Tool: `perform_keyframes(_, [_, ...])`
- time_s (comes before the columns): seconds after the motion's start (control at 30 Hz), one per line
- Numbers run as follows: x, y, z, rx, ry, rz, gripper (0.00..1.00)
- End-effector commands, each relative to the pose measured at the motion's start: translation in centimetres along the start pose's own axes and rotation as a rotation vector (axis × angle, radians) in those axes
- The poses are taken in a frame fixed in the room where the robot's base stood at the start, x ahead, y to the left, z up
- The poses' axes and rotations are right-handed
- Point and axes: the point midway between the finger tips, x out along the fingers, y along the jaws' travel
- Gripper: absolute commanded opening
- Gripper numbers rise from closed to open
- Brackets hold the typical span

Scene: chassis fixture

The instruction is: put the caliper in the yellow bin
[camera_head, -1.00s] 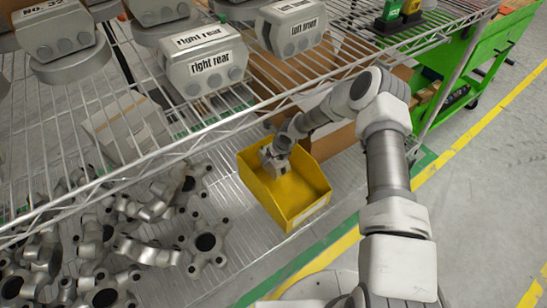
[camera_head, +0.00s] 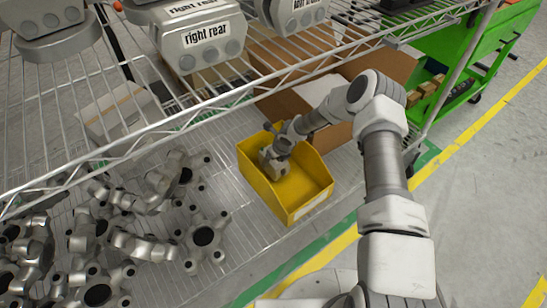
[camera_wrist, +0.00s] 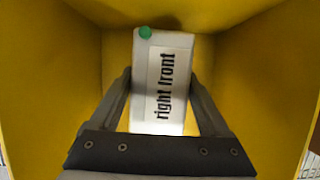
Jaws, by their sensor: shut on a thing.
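The yellow bin (camera_head: 308,197) stands on the lower wire shelf, in the middle of the head view. Its yellow walls (camera_wrist: 50,70) surround my gripper in the wrist view. My gripper (camera_head: 277,157) is inside the bin, toward its back left. In the wrist view my gripper (camera_wrist: 162,88) is shut on the caliper (camera_wrist: 144,60), a light grey block with a green dot and a "right front" label. The caliper also shows in the head view as a small grey shape (camera_head: 274,168) under the gripper. I cannot tell whether it touches the bin floor.
Several metal hub parts (camera_head: 205,237) lie left of the bin. Cardboard boxes (camera_head: 383,66) stand behind it. A green cart (camera_head: 456,60) is at right.

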Motion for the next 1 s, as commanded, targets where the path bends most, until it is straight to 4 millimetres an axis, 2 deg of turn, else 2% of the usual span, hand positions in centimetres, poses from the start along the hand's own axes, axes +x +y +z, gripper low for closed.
perform_keyframes(0.13, [0.67, -0.08, 0.01, -0.001, -0.007, -0.001, 0.0])
perform_keyframes(1.0, [1.28, -0.07, -0.23, -0.001, -0.006, -0.001, 0.0])
